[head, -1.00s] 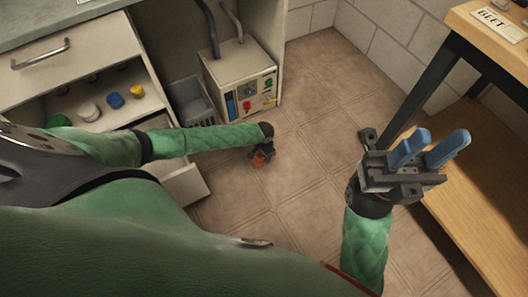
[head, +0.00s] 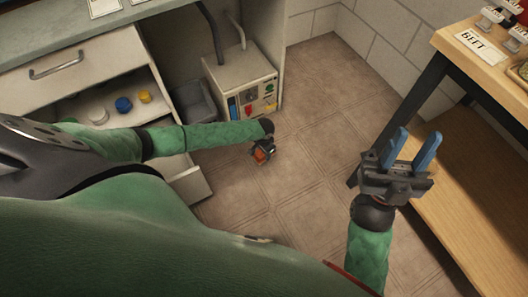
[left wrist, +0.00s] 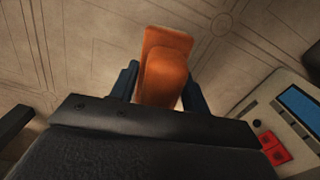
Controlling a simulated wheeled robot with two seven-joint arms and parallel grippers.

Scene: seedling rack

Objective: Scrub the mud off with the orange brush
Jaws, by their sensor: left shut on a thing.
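The orange brush (left wrist: 165,68) is between the fingers of my left gripper (left wrist: 158,85) in the left wrist view. In the head view my left gripper (head: 264,151) is shut on the brush (head: 262,155), above the floor in front of the grey machine. Only a small orange part of the brush shows there, and its bristles cannot be made out. My right gripper (head: 410,155) is open and empty, its blue fingers apart, beside the wooden shelf unit. No mud can be made out.
The grey machine (head: 234,80) with coloured controls stands under the counter (head: 60,32). A wooden table (head: 480,70) with a "BEET" card (head: 482,46) is at right. The floor (head: 310,150) between is clear.

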